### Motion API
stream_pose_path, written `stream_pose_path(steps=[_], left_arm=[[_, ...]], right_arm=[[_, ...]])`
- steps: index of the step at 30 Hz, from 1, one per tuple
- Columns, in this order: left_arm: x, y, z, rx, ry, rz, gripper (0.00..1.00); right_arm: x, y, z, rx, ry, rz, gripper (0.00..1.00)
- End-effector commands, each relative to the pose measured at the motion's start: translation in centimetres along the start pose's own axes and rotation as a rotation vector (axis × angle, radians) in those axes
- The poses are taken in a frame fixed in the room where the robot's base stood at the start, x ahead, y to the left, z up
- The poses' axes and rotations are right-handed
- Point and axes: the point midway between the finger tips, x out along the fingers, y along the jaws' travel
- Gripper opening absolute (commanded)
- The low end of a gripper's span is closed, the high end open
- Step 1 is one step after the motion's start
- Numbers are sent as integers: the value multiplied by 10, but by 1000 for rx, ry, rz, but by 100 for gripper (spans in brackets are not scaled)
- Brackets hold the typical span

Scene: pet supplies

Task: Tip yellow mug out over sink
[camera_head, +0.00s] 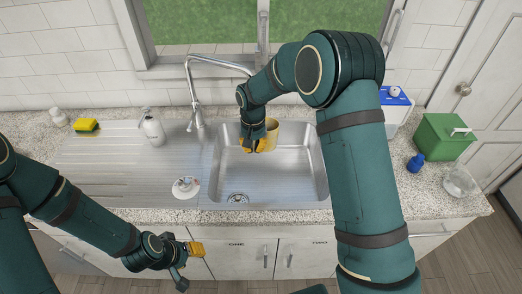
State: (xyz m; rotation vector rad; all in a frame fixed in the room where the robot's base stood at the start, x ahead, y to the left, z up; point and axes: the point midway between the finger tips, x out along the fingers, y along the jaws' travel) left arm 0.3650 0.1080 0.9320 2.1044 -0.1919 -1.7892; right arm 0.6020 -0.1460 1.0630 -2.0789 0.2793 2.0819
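The yellow mug (271,132) is a tan-yellow cylinder over the back part of the sink. The steel sink (295,180) has a round drain near its front left. My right gripper (256,145) reaches in from above and appears shut on the mug's left side. The arm and fingers hide part of the mug. The mug looks roughly upright, and its contents cannot be seen. My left gripper (188,263) is open and empty, low in front of the cabinets.
The faucet (194,100) stands behind the sink's left corner. A white soap bottle (152,128), a yellow sponge (86,125) and a small white dish (185,187) are on the left. A green box (443,137), blue bottle (415,161) and glass bowl (459,182) stand right.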

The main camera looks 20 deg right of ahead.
Motion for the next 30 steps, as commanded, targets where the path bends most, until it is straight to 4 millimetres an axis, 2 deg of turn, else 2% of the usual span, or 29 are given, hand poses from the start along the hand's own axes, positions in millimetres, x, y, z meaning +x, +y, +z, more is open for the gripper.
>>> stream_pose_path(steps=[8,24,30], left_arm=[[0,0,0,1,0,0,46],[1,0,0,0,0,0,46],[21,-8,3,-2,2,-1,46]], right_arm=[[4,-1,-6,20,-1,-56,0],[7,8,-6,22,5,-444,0],[14,11,-6,21,5,-580,0]])
